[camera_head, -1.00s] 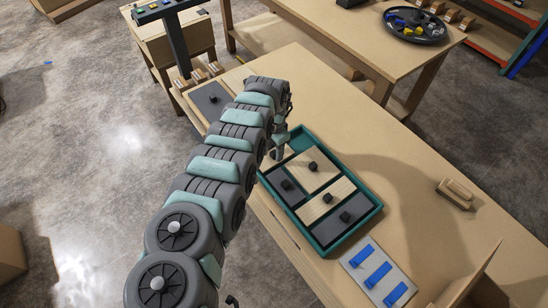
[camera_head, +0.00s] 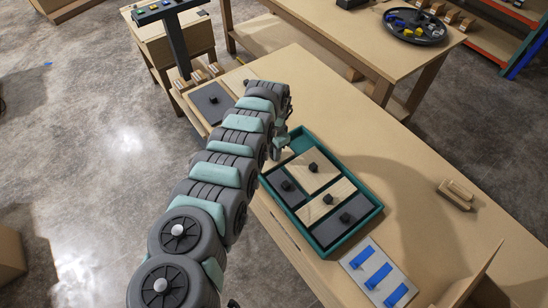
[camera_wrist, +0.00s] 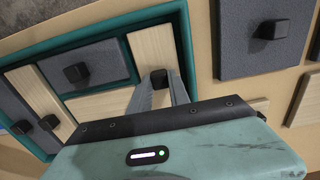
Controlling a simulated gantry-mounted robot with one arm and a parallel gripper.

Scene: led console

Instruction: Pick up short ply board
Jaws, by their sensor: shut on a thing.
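My gripper (camera_wrist: 166,92) is shut on the dark knob (camera_wrist: 159,76) of a short ply board. In the wrist view this pale wood board (camera_wrist: 153,48) lies at one corner of the teal tray (camera_wrist: 186,45), inside the rim. I cannot tell whether it is raised off the tray floor. In the head view my gripper (camera_head: 281,150) is over the tray's far left end, and part of a pale board (camera_head: 273,163) shows below it. The arm and gripper hide much of that corner.
The tray (camera_head: 365,219) also holds grey and ply boards with black knobs. A separate grey board (camera_head: 208,112) lies on the table beyond. A panel with blue bars (camera_head: 359,255) and a wooden block (camera_head: 456,193) are nearer and right. The table's right side is mostly clear.

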